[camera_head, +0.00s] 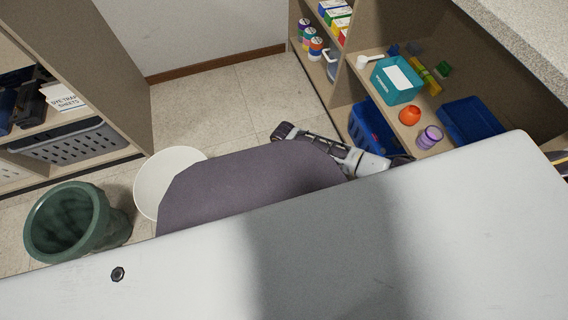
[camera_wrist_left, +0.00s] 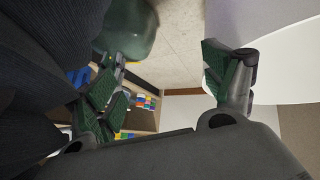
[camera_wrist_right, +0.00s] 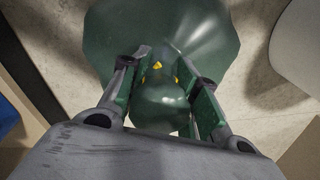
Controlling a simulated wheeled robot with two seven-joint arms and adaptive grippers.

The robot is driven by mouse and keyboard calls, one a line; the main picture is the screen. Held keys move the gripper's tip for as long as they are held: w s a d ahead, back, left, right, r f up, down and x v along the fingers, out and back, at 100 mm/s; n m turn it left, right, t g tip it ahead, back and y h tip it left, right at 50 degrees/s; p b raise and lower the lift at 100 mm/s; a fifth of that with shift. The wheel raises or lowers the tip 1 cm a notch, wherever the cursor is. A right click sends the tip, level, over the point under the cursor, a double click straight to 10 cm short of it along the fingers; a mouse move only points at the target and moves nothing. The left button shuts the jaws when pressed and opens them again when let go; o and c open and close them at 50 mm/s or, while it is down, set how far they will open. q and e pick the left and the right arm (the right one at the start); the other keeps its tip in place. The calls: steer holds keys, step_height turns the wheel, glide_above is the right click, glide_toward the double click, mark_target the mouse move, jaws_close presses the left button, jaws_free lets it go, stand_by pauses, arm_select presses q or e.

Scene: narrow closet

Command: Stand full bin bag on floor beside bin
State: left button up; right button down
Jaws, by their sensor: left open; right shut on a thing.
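A dark green bin bag (camera_wrist_right: 165,25) fills the top of the right wrist view, its gathered neck and yellow tie between my right gripper's fingers. My right gripper (camera_wrist_right: 165,92) is shut on this neck, and the bag bulges out beyond it above the beige floor. I cannot tell whether its base touches the floor. The bag also shows in the left wrist view (camera_wrist_left: 125,30). A round green bin (camera_head: 65,232) stands at the left in the head view. The bag is not visible there.
Shelving at the left holds a grey basket (camera_head: 75,145). Shelving at the right holds a teal box (camera_head: 396,82), a blue crate (camera_head: 372,130) and small items. Bare floor (camera_head: 225,105) lies between the shelves.

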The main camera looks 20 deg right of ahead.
arm_select(q)
steer(key=shift+w+r, duration=0.1)
steer(key=shift+r, duration=0.05)
arm_select(e)
steer(key=c, duration=1.1)
jaws_free()
steer(key=shift+f, duration=0.1)
arm_select(q)
steer(key=shift+r, duration=0.1)
arm_select(e)
steer(key=shift+o, duration=0.2)
steer(key=shift+r, duration=0.25)
steer(key=shift+r+p, duration=0.35)
steer(key=shift+r, duration=0.15)
steer(key=shift+r+p, duration=1.25)
steer(key=shift+r, duration=1.05)
step_height(320, 180, up, 3)
steer(key=shift+r+p, duration=0.2)
steer(key=shift+p, duration=0.65)
arm_select(q)
step_height(320, 180, up, 8)
steer(key=a+g+y+p, duration=0.1)
steer(key=shift+s+a+r, duration=0.2)
steer(key=shift+s+a, duration=0.05)
steer(key=shift+a, duration=0.05)
arm_select(e)
steer(key=shift+r, duration=1.35)
